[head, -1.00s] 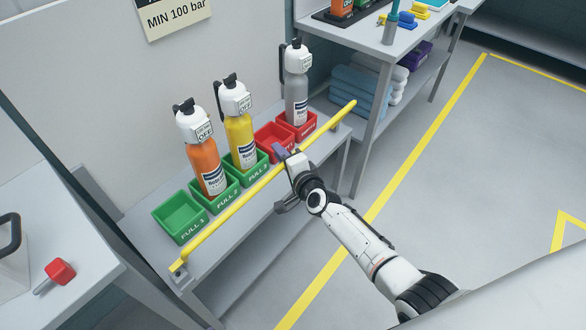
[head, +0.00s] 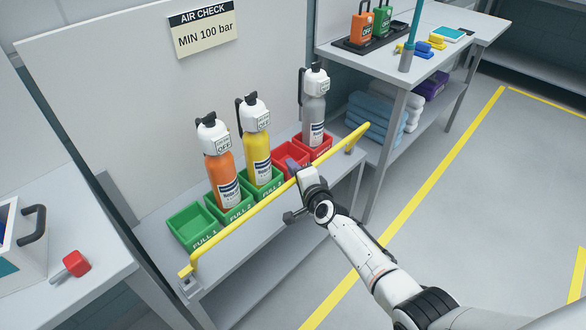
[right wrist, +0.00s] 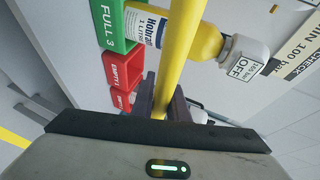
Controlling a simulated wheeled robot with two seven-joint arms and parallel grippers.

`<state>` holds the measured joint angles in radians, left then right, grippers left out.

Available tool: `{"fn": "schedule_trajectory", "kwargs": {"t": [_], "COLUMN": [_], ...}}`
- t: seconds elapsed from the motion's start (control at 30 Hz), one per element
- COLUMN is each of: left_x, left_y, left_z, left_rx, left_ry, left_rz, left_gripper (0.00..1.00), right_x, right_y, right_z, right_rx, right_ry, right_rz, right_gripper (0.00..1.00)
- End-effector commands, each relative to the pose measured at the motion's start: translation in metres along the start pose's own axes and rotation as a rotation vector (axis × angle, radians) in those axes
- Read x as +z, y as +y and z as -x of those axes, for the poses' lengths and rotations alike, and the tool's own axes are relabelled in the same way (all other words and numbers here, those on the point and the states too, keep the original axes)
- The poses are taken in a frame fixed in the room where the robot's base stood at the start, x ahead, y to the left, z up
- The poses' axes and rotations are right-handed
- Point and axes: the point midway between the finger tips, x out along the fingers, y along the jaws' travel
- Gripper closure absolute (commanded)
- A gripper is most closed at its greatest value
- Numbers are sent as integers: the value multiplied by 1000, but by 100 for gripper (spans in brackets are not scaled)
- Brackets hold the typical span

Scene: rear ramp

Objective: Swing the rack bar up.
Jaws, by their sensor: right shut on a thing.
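The yellow rack bar (head: 232,232) runs lengthwise along the front of the rack, before the bins, with bent ends. Its left end meets a bracket at the rack's front left corner. My right gripper (head: 294,168) is shut on the bar near its middle, in front of the red bins. In the right wrist view the bar (right wrist: 178,60) passes between the two dark fingers (right wrist: 165,103). Orange (head: 222,172), yellow (head: 256,148) and grey (head: 314,110) bottles stand in bins behind the bar. The bar partly covers the bin labels. My left gripper is not in view.
An empty green bin (head: 190,222) is at the rack's left end, and a red bin (head: 288,154) sits between the yellow and grey bottles. A table with a red-headed object (head: 76,263) is at left. A bench with towels (head: 375,122) stands at right. Open floor lies right.

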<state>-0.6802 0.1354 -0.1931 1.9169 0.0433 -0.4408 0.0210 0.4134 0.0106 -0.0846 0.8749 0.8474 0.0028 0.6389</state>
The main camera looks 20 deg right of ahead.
Motion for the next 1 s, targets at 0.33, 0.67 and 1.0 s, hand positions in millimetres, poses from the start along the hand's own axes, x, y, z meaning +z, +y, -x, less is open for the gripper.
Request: {"fn": "schedule_trajectory", "kwargs": {"t": [0.33,0.67,1.0], "left_x": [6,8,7], "left_y": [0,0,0], "left_z": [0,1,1], "left_rx": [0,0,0], "left_ry": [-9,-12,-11], "left_rz": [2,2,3], "left_gripper": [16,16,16], "right_x": [-5,-4,-2], "right_y": [18,16,10], "right_z": [2,2,1], "right_rx": [28,26,17], "right_ry": [3,3,1], "right_rz": [4,3,1], "right_gripper": [100,68,68]}}
